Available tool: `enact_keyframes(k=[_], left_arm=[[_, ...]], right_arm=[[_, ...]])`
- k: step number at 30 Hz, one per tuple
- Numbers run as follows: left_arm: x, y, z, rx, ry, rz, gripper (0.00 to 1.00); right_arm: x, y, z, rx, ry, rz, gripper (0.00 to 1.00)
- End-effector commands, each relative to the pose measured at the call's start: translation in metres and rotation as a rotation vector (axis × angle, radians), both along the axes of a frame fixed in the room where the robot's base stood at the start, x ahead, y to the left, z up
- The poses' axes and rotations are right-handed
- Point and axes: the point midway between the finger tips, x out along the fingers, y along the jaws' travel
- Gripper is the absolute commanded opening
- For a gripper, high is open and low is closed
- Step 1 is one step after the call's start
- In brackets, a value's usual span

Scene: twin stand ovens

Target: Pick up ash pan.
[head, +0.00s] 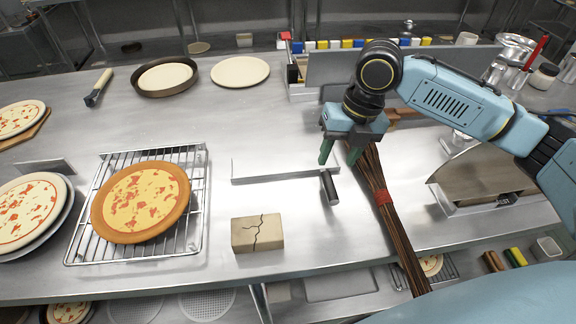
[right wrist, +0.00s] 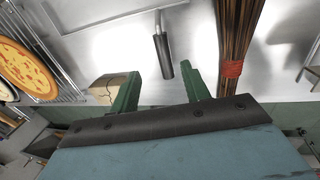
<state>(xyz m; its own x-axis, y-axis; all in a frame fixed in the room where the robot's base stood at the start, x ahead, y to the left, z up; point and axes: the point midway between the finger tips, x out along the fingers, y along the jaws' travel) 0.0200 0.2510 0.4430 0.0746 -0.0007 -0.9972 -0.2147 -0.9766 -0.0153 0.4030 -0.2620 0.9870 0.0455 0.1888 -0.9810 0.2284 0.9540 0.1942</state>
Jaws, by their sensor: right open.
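The ash pan (head: 268,179) looks like a shallow steel tray with a low rim, lying flat on the steel counter. Its short black handle (head: 329,187) sticks out from the front side towards me. My right gripper (head: 340,155) is open and empty, pointing down above the pan's right end, near the handle. In the right wrist view the black handle (right wrist: 164,56) shows between and beyond the two green fingers (right wrist: 160,76), apart from them. The pan's rim (right wrist: 95,30) is partly in that view. My left gripper is not in view.
A broom (head: 379,200) with a red band lies just right of the handle. A cracked brick (head: 257,233) sits in front of the pan. A pizza (head: 141,201) on a wire rack is at left. A curved metal scoop-like piece (head: 480,180) is at right.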

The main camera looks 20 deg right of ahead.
Motion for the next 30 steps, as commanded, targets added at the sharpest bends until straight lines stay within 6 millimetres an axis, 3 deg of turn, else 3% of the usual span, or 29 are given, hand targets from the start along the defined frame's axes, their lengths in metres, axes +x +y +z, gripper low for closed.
enact_keyframes(k=[5,13,21,28,30], left_arm=[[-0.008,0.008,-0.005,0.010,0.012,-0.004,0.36],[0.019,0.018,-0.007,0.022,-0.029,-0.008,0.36],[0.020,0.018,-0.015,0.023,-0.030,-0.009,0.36],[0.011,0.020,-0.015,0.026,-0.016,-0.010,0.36],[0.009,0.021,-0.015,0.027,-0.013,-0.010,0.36]], right_arm=[[0.001,0.005,-0.023,0.001,0.000,0.000,0.46],[-0.003,0.006,-0.041,0.000,0.001,0.000,0.46],[-0.007,0.010,-0.078,0.000,0.000,0.000,0.46],[-0.006,0.011,-0.078,0.000,-0.002,0.000,0.46],[-0.006,0.011,-0.078,0.000,-0.002,0.000,0.37]])
